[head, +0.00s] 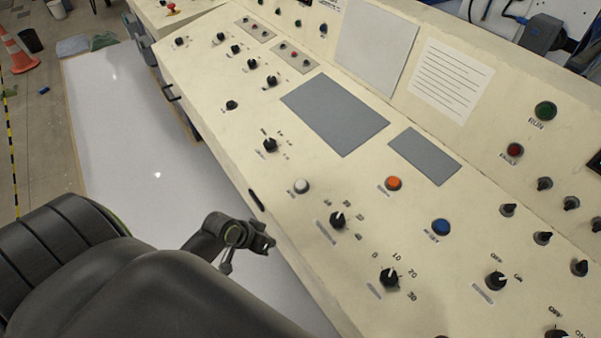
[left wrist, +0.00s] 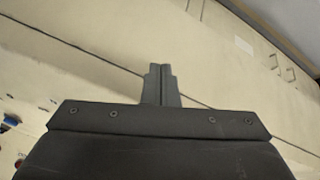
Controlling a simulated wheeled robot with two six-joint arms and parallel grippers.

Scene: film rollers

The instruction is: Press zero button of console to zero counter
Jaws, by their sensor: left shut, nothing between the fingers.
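The cream console (head: 230,120) fills the middle and right of the head view. On its sloping top are a white button (head: 302,186), an orange button (head: 393,183) and a blue button (head: 441,228). Their labels are too small or blurred to read surely, so I cannot tell which is the zero button. My left gripper (head: 268,243) is shut and empty, left of and below the white button in the picture. Its closed fingers also show in the left wrist view (left wrist: 160,72).
Black knobs (head: 338,220) and (head: 389,277) stand near the buttons. Grey panels (head: 335,113) and (head: 425,156) lie beyond them. A green button (head: 545,110) and a red one (head: 515,150) sit on the raised back. Pale floor (head: 150,150) is clear at left.

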